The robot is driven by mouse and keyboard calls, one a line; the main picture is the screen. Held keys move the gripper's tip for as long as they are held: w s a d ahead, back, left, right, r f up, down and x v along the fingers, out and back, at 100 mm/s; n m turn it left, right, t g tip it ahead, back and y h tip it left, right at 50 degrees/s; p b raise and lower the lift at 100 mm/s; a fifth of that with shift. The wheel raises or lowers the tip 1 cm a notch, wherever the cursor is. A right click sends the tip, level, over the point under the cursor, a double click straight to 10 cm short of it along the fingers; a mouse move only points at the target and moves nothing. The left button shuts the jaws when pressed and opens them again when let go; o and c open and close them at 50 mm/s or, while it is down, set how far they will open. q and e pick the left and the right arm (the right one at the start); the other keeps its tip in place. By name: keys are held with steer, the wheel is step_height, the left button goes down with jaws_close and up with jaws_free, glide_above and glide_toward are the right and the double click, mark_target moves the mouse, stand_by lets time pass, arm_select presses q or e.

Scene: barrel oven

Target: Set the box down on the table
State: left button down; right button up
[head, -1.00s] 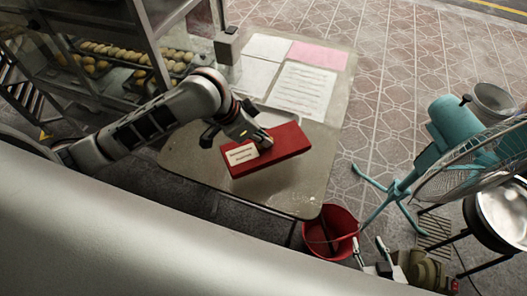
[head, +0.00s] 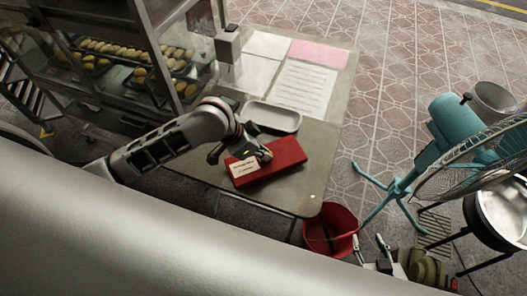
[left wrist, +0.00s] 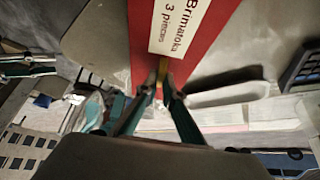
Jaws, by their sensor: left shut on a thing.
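The red box (head: 285,157) with a pale label is over the front part of the table (head: 310,180) in the head view. I cannot tell whether its underside touches the tabletop. My left gripper (head: 259,155) is at the box's label side, shut on it.
A white tray (head: 271,117) lies just behind the box. White paper sheets (head: 303,88) and a pink sheet (head: 318,54) cover the table's back. A glass cabinet of pastries (head: 130,60) stands left. A red bucket (head: 331,228) and teal fan (head: 455,128) stand on the floor at right.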

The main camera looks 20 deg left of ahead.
arm_select(q)
steer(key=c, duration=2.2)
jaws_free()
steer(key=v, duration=1.2)
